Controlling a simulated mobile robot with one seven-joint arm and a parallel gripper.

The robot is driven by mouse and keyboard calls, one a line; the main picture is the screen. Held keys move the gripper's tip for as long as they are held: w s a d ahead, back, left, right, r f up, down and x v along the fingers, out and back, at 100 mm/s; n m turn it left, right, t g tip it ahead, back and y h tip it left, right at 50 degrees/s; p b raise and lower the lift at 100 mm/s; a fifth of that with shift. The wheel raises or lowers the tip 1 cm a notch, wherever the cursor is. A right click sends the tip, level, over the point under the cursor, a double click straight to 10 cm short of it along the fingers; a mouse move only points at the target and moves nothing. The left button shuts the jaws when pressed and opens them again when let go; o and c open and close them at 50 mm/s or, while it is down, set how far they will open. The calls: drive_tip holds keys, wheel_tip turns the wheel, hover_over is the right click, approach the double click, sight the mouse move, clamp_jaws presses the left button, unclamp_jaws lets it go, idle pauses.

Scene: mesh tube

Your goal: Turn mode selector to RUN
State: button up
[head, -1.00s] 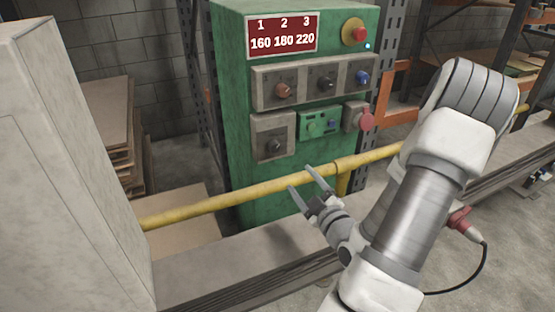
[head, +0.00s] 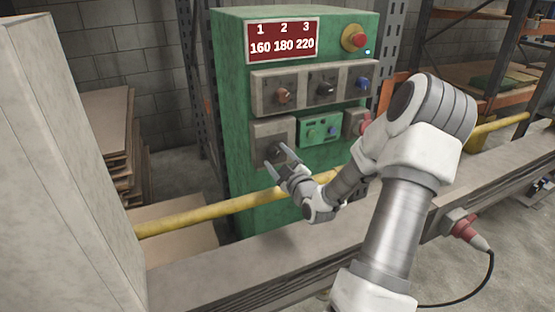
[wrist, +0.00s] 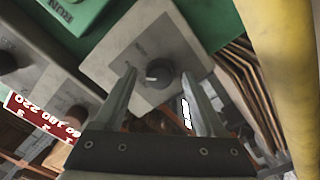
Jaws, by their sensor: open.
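A dark round selector knob (head: 276,151) sits on a grey square plate (head: 262,132) at the lower left of the green cabinet (head: 235,90). In the wrist view the knob (wrist: 158,73) shows a white mark pointing left in the picture. Faint lettering on its plate is unreadable. My gripper (head: 279,158) is open and empty, pointed at this knob. In the wrist view its fingers (wrist: 157,76) lie to either side of the knob; I cannot tell whether they touch. A green panel (wrist: 68,10) beside the plate carries the word RUN.
A yellow rail (head: 215,207) runs in front of the cabinet, just below my gripper. Other knobs (head: 324,88) line the grey panel above. A red emergency button (head: 355,39) is at top right. A pale cabinet (head: 60,170) stands at left.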

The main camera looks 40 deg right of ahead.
drive_tip(key=shift+w, duration=0.1)
clamp_jaws()
idle(0.4)
drive_tip(key=m, duration=0.4)
drive_tip(key=shift+m, duration=2.6)
unclamp_jaws()
